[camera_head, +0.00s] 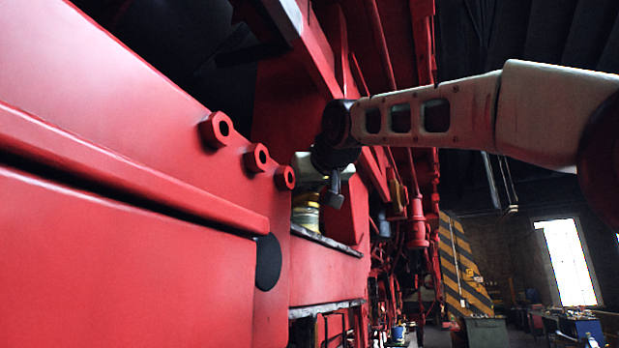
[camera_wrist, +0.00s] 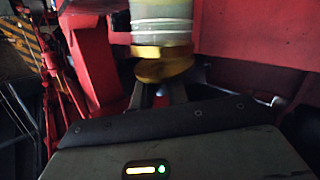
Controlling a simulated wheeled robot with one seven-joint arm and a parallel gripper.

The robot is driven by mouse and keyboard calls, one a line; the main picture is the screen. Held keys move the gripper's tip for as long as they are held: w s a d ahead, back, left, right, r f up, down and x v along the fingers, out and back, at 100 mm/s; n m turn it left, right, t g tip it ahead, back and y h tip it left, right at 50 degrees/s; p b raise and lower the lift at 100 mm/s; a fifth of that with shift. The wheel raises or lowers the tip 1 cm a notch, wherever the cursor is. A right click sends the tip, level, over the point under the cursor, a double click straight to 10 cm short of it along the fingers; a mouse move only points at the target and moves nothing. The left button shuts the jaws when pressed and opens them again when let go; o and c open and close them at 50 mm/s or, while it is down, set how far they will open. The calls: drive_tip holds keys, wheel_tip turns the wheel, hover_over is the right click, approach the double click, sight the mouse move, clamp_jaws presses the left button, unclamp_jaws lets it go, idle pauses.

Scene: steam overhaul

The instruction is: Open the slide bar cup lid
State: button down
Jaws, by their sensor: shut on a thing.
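The slide bar cup (camera_head: 306,217) stands on a dark-topped ledge of the red frame in the head view, pale with a yellow brass band at its top. In the wrist view the cup's clear body (camera_wrist: 162,20) hangs from the top edge, with its round brass lid (camera_wrist: 163,68) towards my fingers. My gripper (camera_head: 334,190) is at the top of the cup, on its right side. In the wrist view my gripper (camera_wrist: 163,93) has its two grey fingers at the lid's edge, shut on it. The exact contact is dim and partly hidden.
A large red beam (camera_head: 120,170) with several red bolt heads (camera_head: 257,157) fills the left of the head view. Red rods and pipes (camera_head: 418,220) stand behind my arm. A striped yellow-black panel (camera_head: 463,265) and a bright window (camera_head: 568,262) are farther back at right.

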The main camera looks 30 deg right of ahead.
drive_tip(key=r+g+p, duration=0.1)
drive_tip(key=p, duration=0.1)
drive_tip(key=w+r+n+g+p, duration=0.1)
drive_tip(key=p, duration=0.1)
drive_tip(key=shift+a+n, duration=0.3)
drive_tip(key=g+p, duration=0.1)
drive_tip(key=w+n+g+p, duration=0.1)
drive_tip(key=p, duration=0.1)
drive_tip(key=shift+a+h, duration=0.35)
drive_tip(key=shift+h, duration=0.05)
drive_tip(key=shift+w+a+n+g+h, duration=0.3)
drive_tip(key=shift+n+g, duration=0.2)
drive_tip(key=shift+g, duration=0.1)
drive_tip(key=shift+w+a+n+g+h, duration=0.2)
drive_tip(key=shift+w+n+g, duration=0.1)
drive_tip(key=shift+n+g, duration=0.25)
drive_tip(key=shift+w+a+f+n+g+h, duration=0.1)
drive_tip(key=shift+w+n+g+h, duration=0.2)
drive_tip(key=shift+g, duration=0.3)
drive_tip(key=shift+w+a+f+n+g+h, duration=0.15)
drive_tip(key=shift+n+g+h, duration=0.1)
drive_tip(key=shift+g, duration=0.3)
drive_tip(key=shift+r, duration=0.15)
drive_tip(key=c, duration=1.4)
unclamp_jaws()
drive_tip(key=shift+c, duration=0.2)
